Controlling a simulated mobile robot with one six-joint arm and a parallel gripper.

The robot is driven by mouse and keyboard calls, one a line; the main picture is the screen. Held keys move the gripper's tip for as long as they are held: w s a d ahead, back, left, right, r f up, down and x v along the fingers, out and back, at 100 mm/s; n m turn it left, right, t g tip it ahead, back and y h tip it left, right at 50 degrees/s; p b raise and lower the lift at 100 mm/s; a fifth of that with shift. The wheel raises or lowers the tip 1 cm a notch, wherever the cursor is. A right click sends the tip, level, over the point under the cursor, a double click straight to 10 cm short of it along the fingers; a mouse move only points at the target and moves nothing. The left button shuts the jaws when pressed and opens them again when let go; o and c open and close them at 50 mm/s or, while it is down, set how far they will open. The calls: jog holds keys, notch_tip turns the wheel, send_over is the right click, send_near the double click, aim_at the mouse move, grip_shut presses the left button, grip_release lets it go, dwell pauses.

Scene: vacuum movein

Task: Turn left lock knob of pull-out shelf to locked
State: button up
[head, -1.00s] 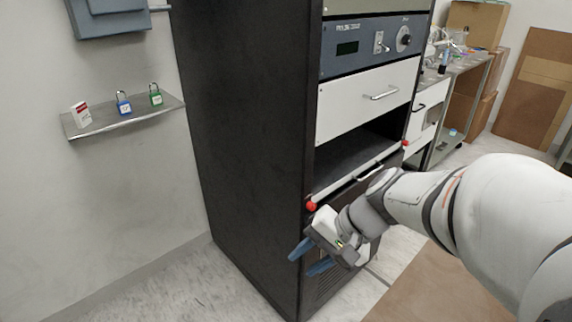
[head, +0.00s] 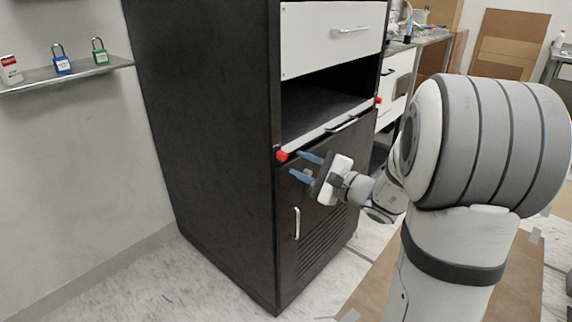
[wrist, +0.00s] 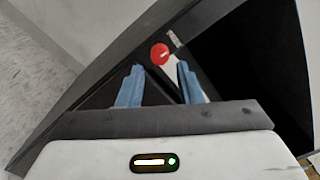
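The left lock knob (head: 282,155) is a red knob at the left front end of the pull-out shelf (head: 327,130) in the black cabinet. In the wrist view the knob (wrist: 160,54) shows beyond the fingertips, a little above the gap between them, with a pale mark on its face. My gripper (head: 297,165) is open and empty, with its blue fingers pointing left toward the knob. A gap remains between the fingers and the knob. The gripper also shows in the wrist view (wrist: 160,68). A second red knob (head: 378,100) sits at the shelf's right end.
Below the shelf is a black door with a vertical handle (head: 296,222). A white drawer (head: 330,38) is above the dark opening. A wall shelf (head: 70,75) at the left holds blue and green padlocks. Floor left of the cabinet is clear.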

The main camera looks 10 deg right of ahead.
aim_at(284, 158)
jog(key=x, duration=0.5)
jog(key=shift+b, duration=0.35)
jog(key=c, duration=0.6)
jog(key=shift+s+a, duration=0.1)
jog(key=shift+a, duration=0.05)
grip_shut()
